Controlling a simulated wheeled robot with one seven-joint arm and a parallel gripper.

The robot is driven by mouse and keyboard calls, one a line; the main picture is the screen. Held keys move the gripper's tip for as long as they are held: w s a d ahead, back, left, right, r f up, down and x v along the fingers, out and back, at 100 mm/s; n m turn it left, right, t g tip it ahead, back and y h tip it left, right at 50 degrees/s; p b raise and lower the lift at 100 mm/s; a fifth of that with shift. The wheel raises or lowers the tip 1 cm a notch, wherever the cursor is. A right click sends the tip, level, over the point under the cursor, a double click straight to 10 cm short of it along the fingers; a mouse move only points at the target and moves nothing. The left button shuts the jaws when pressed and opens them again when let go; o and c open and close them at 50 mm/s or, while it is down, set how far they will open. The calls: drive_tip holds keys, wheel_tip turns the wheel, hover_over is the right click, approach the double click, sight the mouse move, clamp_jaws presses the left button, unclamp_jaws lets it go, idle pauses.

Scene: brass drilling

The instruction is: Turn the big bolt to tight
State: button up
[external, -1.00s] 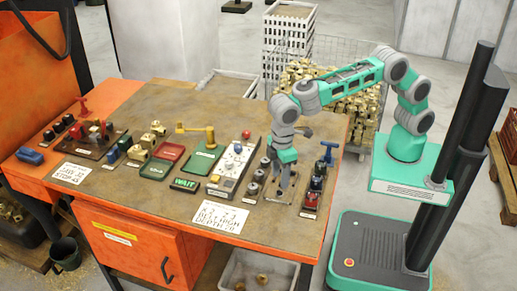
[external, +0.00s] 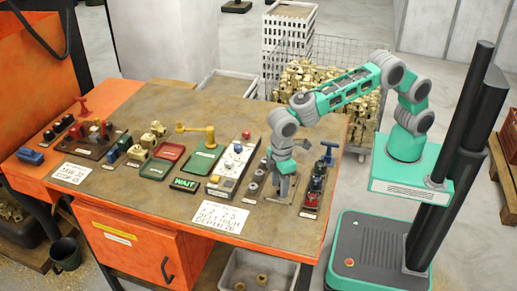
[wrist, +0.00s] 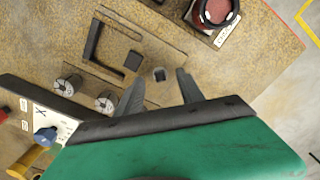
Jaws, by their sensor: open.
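In the wrist view, a small grey post with a dark square top (wrist: 159,75) stands between the fingertips of my gripper (wrist: 161,78). The two fingers are apart, one on each side, with no clear contact. Two round slotted silver heads (wrist: 68,85) and (wrist: 105,100) sit to the left. I cannot tell for certain which of these is the big bolt. In the external view my gripper (external: 283,193) points down just right of a row of grey round pieces (external: 253,188). The fingers hide what is between them there.
A black L-shaped bracket (wrist: 92,42) and a dark square block (wrist: 133,60) lie beyond the fingers. A white control panel (external: 226,176) is on the left.

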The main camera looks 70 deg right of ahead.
drive_tip(key=shift+f, duration=0.7)
drive_tip(key=shift+c, duration=0.5)
clamp_jaws()
